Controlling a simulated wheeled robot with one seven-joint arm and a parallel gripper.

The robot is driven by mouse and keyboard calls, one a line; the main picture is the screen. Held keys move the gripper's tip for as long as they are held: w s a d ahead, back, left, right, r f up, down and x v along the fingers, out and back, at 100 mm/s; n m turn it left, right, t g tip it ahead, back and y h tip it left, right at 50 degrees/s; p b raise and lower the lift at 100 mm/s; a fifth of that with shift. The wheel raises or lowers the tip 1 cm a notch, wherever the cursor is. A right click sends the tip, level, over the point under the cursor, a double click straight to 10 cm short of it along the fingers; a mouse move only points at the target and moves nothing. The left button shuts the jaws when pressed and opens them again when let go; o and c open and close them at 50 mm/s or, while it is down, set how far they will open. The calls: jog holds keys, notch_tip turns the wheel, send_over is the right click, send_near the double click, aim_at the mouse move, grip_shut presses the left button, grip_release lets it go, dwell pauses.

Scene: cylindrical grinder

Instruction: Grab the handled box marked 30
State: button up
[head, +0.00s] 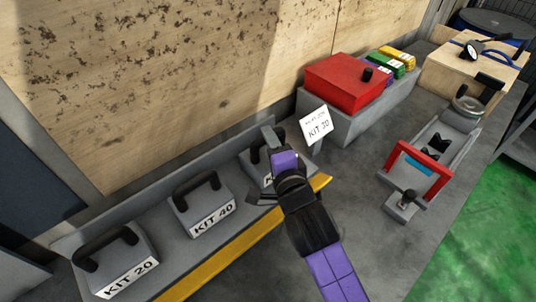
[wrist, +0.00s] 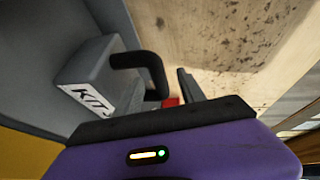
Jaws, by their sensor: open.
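Three grey boxes with black arched handles stand in a row on a grey shelf in the head view. The left one (head: 120,262) reads KIT 20 and the middle one (head: 204,206) reads KIT 40. The right one (head: 247,161) is partly behind my gripper, and only a K of its label shows. My gripper (head: 262,168) is open at this right box, with a finger on either side of its handle region. In the wrist view, the box (wrist: 88,68) shows KIT with its number hidden. Its handle (wrist: 150,68) is close to a dark finger; contact cannot be told.
A yellow strip (head: 240,246) edges the shelf front. A white sign (head: 316,124) stands right of the boxes, beside a red box (head: 345,82) on a grey block. A red-framed fixture (head: 418,170) stands further right. A wooden panel (head: 150,70) rises behind.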

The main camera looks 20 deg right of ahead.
jog(key=shift+p+x, duration=0.35)
jog(key=shift+x, duration=1.35)
jog(key=shift+f, duration=0.1)
grip_shut()
